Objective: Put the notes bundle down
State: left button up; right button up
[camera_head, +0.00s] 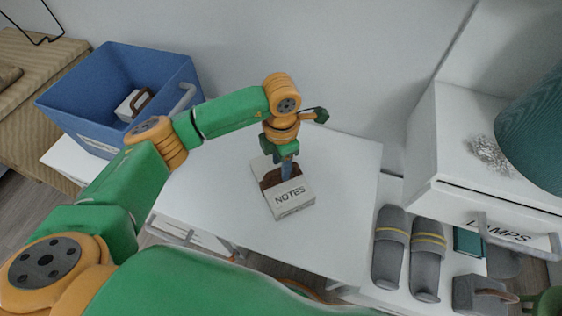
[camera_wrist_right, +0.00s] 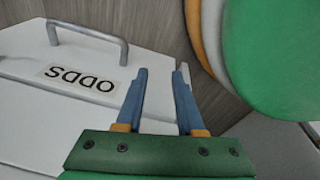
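A white block or box labelled NOTES (camera_head: 290,197), which I take for the notes bundle, is at the middle of the white desk top (camera_head: 338,215). Brown shows on its upper side. My left gripper (camera_head: 286,172) points down at its top, with the blue fingers at the brown part. The fingers overlap in this view, so I cannot tell whether they grip it. The block looks to be at desk level, but its underside is hidden. My right gripper (camera_wrist_right: 160,95) is open and empty, in front of a white drawer front labelled ODDS (camera_wrist_right: 85,82).
A blue crate (camera_head: 75,105) with a white, brown-handled item inside stands at the left. At the right are a raised white unit labelled LAMPS (camera_head: 450,190), a teal shade (camera_head: 540,135) and grey slippers (camera_head: 390,250) lower down. The desk around the block is clear.

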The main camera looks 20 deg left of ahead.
pick_arm(q)
jog(key=shift+r, duration=0.3)
notch_tip(320, 180, up, 12)
jog(key=p, duration=0.2)
jog(key=shift+f+p, duration=0.15)
jog(key=shift+p, duration=0.15)
pick_arm(e)
jog(key=shift+s+d+r, duration=0.35)
jog(key=shift+s+d, duration=0.1)
jog(key=shift+s, duration=0.2)
jog(key=shift+s+d+r, duration=0.3)
jog(key=shift+s+d, duration=0.15)
jog(key=shift+s, duration=0.15)
